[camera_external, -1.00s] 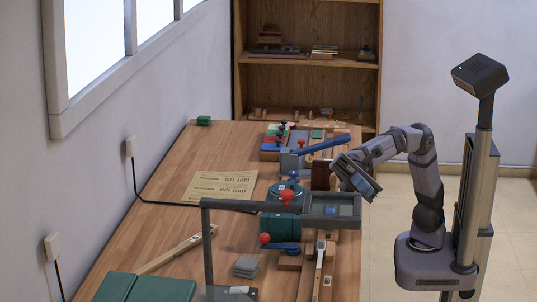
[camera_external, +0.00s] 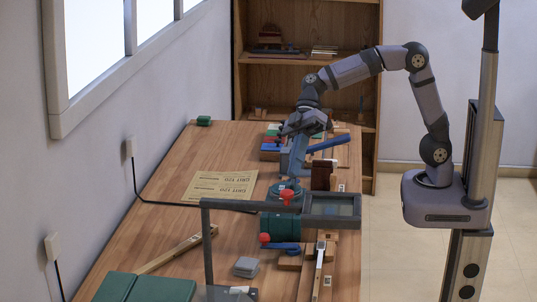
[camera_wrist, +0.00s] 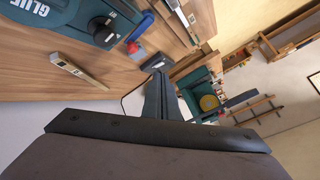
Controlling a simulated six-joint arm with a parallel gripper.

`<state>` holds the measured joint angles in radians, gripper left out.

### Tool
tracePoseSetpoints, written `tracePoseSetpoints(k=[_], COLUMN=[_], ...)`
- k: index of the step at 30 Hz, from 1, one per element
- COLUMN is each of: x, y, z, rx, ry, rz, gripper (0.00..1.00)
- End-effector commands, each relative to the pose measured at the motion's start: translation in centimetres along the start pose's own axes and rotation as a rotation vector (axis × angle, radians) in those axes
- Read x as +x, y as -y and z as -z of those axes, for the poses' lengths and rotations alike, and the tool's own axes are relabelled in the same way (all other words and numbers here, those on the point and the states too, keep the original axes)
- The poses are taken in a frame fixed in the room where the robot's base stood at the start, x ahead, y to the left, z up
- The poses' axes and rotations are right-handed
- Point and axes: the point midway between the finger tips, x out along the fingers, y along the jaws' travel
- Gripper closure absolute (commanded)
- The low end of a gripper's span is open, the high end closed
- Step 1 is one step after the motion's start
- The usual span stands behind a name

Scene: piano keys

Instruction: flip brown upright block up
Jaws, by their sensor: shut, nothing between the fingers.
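A dark brown block (camera_external: 322,176) stands upright on the workbench, just behind the grey-framed tray. My gripper (camera_external: 296,174) points down in the external view, a little to the left of the block and apart from it in the picture. Its fingers are together and hold nothing. In the wrist view the closed fingers (camera_wrist: 160,78) show at the centre. I cannot make out the brown block in the wrist view.
The grey-framed tray (camera_external: 332,205) and a green cylinder (camera_external: 280,227) stand in front of the block. A blue-handled tool (camera_external: 329,143) lies behind it. Sandpaper sheets (camera_external: 222,186) lie left on bare bench. A wooden shelf (camera_external: 308,75) stands at the back.

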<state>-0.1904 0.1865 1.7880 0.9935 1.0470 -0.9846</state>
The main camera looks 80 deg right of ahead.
Motion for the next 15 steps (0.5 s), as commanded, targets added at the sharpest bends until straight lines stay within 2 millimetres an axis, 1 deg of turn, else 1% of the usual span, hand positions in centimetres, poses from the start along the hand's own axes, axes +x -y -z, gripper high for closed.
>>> tracePoseSetpoints(k=[1,5,6,9,15], x=[-2.4,-6.3,-7.6,-10.8,-16.7], y=[-0.7,-3.4,-4.1,-5.6,-7.5], z=[0.1,-2.0,-2.8,-4.7,-8.5], rx=[-0.057,-0.231,-0.282,-0.409,-0.623], ry=[0.027,0.121,0.153,0.239,0.404], rz=[-0.035,-0.106,-0.122,-0.15,-0.153], gripper=[1.0,1.0,1.0,1.0,1.0])
